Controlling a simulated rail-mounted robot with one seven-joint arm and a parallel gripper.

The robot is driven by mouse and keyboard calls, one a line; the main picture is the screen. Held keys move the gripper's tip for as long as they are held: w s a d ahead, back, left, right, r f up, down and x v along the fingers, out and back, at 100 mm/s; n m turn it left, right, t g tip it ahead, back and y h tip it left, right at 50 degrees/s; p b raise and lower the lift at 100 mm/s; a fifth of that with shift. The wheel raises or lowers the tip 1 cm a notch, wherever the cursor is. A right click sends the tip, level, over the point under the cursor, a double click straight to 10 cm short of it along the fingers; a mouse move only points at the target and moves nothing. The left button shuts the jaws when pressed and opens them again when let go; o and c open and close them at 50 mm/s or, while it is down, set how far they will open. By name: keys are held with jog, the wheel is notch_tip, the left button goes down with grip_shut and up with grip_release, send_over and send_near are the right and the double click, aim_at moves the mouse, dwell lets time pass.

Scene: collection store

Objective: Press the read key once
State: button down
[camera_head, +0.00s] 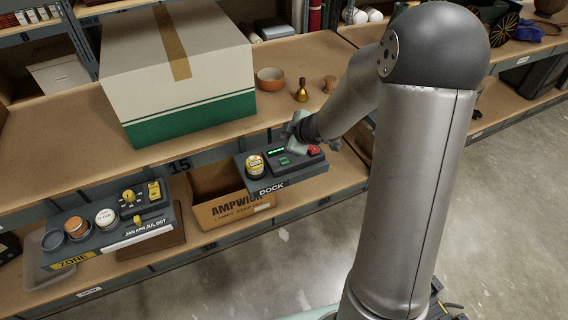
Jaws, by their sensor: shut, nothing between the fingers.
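The dock unit (272,188) is a dark grey box marked DOCK that juts from the shelf front. On it are a lit green display (276,152), a small green key (284,161), a red button (314,150) and a round tin with a yellow label (255,164). The lettering on the keys is too small to read, so I cannot tell which one is the read key. My gripper (296,127) is shut and empty, just behind and above the dock's back edge, near the display. My wrist partly hides it. I cannot tell whether it touches anything.
A large white and green carton (180,72) stands on the shelf at left. A terracotta bowl (271,79), a brass bell (301,92) and a wooden piece (330,84) stand behind my gripper. The ZONE unit (110,240) juts out at lower left. An AMPWICK box (232,209) sits below.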

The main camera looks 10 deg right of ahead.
aim_at(287, 162)
notch_tip(287, 162, down, 7)
jog(key=b, duration=0.6)
dwell(1.7)
jog(key=shift+f, duration=0.4)
jog(key=shift+f+b, duration=0.5)
jog(key=shift+b, duration=0.15)
dwell(0.3)
jog(key=shift+r, duration=0.1)
jog(key=shift+r+p, duration=0.85)
jog(key=shift+p, duration=0.2)
jog(key=shift+r, duration=0.1)
notch_tip(287, 162, up, 5)
jog(key=p, duration=0.5)
